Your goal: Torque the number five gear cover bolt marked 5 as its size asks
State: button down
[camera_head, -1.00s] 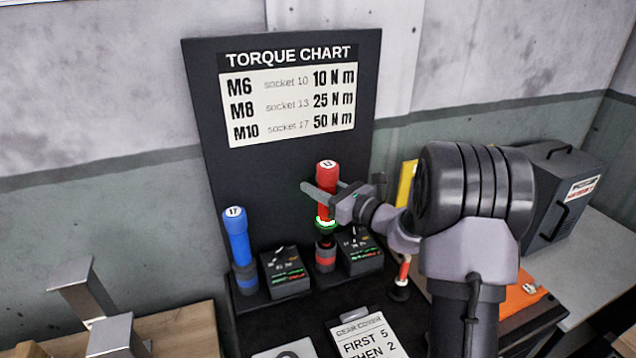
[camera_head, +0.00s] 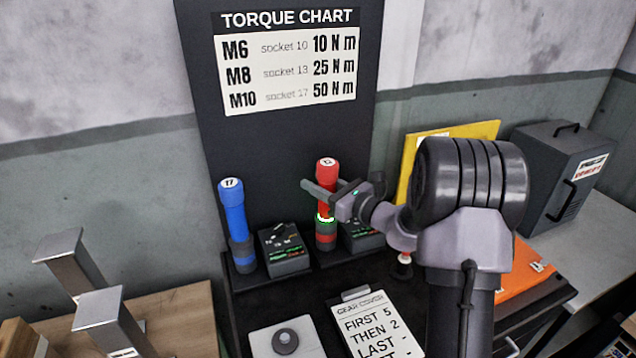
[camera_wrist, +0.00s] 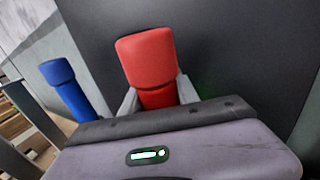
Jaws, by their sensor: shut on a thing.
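The red torque driver (camera_head: 326,185), marked 13 on its cap, stands upright at its holder (camera_head: 326,240) below the chart. My gripper (camera_head: 328,196) is shut around its handle; the wrist view also shows the red handle (camera_wrist: 150,65) between the two fingers. A white-green ring glows low on the driver, and it looks at or close to seated. The torque chart (camera_head: 288,60) reads M6 socket 10 10 N m, M8 socket 13 25 N m, M10 socket 17 50 N m. The bolt marked 5 is not visible.
A blue driver (camera_head: 234,215) marked 17 stands left, beside a dial box (camera_head: 284,248). Another box (camera_head: 360,236) is partly hidden by my arm. A gear cover card (camera_head: 376,328) reads FIRST 5, THEN 2, LAST. Metal posts (camera_head: 75,262) stand at left.

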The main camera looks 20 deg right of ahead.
jog(key=shift+f, duration=0.1)
jog(key=c, duration=0.8)
grip_release()
jog(key=shift+c, duration=0.2)
jog(key=shift+s+f, duration=0.1)
